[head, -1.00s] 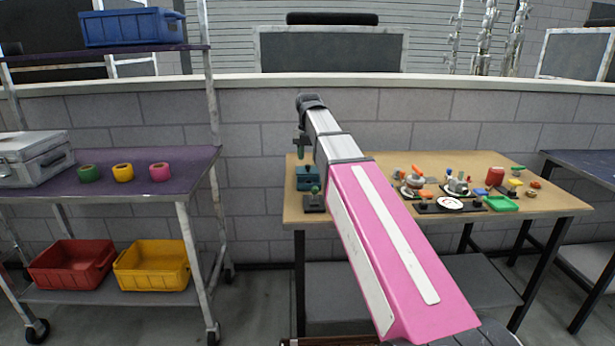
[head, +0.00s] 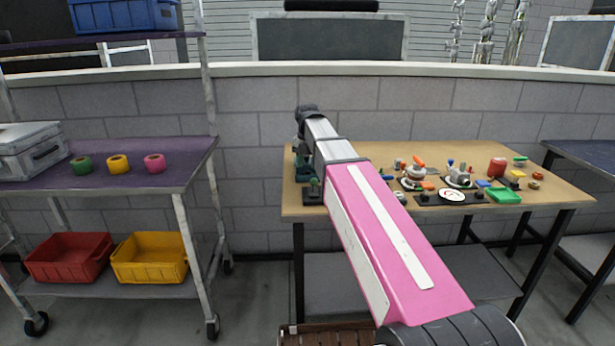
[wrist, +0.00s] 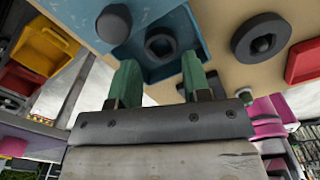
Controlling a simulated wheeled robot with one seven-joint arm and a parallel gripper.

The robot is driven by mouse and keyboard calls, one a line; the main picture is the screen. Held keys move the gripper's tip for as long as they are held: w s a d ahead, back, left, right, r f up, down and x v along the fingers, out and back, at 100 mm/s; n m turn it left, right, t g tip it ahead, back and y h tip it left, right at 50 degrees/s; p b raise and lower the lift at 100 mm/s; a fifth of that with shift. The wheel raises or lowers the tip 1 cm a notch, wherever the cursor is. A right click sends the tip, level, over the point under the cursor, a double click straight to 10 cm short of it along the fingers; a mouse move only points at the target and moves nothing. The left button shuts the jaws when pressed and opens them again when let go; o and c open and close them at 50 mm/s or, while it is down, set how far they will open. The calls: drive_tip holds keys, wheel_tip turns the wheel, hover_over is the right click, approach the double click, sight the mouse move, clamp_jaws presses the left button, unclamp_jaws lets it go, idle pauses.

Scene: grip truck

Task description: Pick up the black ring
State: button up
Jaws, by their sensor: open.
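In the wrist view, my gripper (wrist: 159,72) has its two green fingers apart, with nothing between their tips. A black ring (wrist: 150,48) with a dark hole lies on a blue tray-like block (wrist: 189,24), just beyond the fingers and roughly in line with the gap between them. The fingers seem apart from the ring, but the exact distance is hard to tell. In the head view, the teal-blue block (head: 304,167) stands at the left end of the wooden table (head: 440,155). My arm partly covers it, and the ring cannot be made out there.
A round black piece with a knob (wrist: 261,38) and a red tray (wrist: 303,62) are close by in the wrist view. Several small parts and a green tray (head: 503,196) crowd the table's right half. A purple-topped cart (head: 120,184) stands at left, with coloured tape rolls.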

sight(308, 171)
wheel_tip(308, 171, down, 4)
drive_tip(key=shift+r, duration=0.2)
drive_tip(key=c, duration=0.6)
drive_tip(key=shift+r, duration=0.15)
